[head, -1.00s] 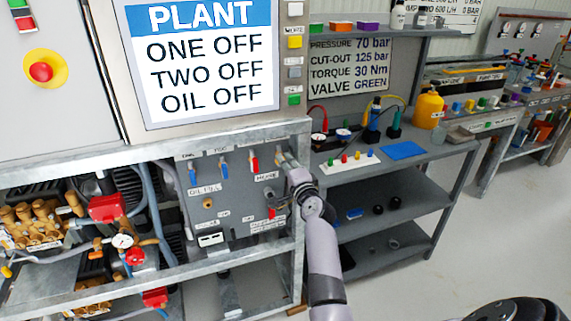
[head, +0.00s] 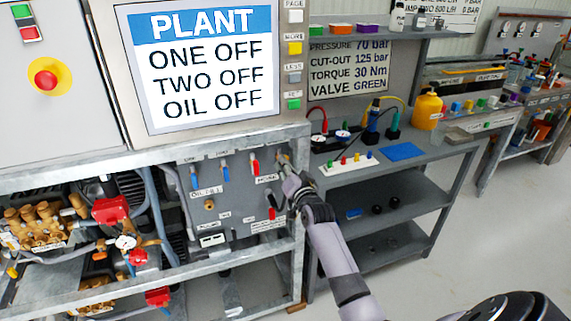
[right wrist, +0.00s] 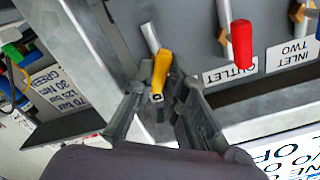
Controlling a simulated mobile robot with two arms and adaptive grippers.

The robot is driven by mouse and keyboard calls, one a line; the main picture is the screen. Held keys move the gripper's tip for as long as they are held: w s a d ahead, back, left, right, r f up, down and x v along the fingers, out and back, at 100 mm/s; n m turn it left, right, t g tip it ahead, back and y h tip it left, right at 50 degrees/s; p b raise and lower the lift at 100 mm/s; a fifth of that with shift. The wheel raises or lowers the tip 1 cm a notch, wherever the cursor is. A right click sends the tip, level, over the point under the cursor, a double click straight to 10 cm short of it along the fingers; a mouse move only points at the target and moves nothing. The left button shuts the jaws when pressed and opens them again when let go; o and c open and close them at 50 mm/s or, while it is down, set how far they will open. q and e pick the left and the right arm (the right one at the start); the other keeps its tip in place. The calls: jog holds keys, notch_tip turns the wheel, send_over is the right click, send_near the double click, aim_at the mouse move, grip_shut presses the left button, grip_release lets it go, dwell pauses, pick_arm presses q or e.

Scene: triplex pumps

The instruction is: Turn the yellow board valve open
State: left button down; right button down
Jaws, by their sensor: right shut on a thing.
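The yellow board valve handle (right wrist: 161,70) shows in the right wrist view, on a metal stem at the grey board near its edge post. My right gripper (right wrist: 162,88) is shut on this handle, one finger on each side. In the head view my right gripper (head: 285,170) is at the right end of the grey valve board (head: 230,185). There the hand and fingers largely hide the yellow handle. My left gripper is in neither view.
A red handle (right wrist: 241,45) labelled outlet is beside the yellow one. Blue handles (head: 194,178) sit further left on the board. The steel frame post (right wrist: 85,50) stands close to my gripper. A grey shelf bench (head: 400,195) is to the right.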

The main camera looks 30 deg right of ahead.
jog(key=shift+f+n+p, duration=0.1)
jog(key=shift+n+p, duration=0.9)
jog(key=shift+n, duration=2.3)
jog(key=c, duration=1.6)
grip_release()
jog(key=v, duration=1.2)
